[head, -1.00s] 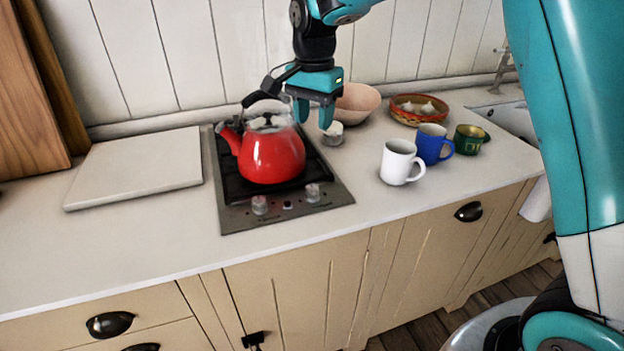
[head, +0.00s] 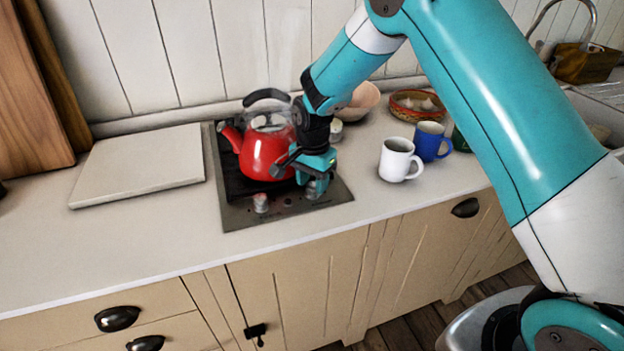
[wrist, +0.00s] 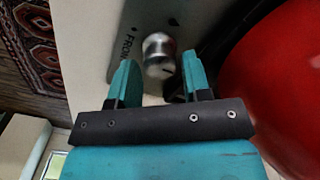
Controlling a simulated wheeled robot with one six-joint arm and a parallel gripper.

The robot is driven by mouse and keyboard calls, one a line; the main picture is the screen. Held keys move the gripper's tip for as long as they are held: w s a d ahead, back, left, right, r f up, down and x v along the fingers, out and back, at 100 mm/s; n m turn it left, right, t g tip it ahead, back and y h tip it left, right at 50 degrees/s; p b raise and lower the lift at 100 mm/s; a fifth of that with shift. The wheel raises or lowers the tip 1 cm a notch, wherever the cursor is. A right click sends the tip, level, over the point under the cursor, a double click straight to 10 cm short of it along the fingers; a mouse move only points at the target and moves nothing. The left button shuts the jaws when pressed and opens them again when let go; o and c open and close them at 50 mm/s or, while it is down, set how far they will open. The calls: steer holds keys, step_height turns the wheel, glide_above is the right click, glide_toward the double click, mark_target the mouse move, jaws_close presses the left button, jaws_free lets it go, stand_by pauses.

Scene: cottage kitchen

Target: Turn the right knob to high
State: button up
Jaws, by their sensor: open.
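The cooktop (head: 237,217) is a dark two-knob hob set in the counter. Its left knob (head: 261,203) is in plain view in the head view. The right knob is hidden there behind my gripper (head: 318,185), which is low over the hob's front right corner. In the wrist view a silver knob (wrist: 159,56) lies between and just beyond the tips of my gripper (wrist: 157,80). The jaws are open, one finger to each side of the knob, with gaps showing. The word "FRONT" is printed beside this knob. I cannot tell its setting.
A red kettle (head: 262,150) stands on the hob close to my gripper; its red side (wrist: 285,90) fills the right of the wrist view. White mug (head: 397,160) and blue mug (head: 430,142) stand to the right. A pale board (head: 140,165) lies left.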

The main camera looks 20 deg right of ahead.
steer(key=shift+f, duration=0.3)
steer(key=c, duration=0.6)
steer(key=shift+c, duration=0.2)
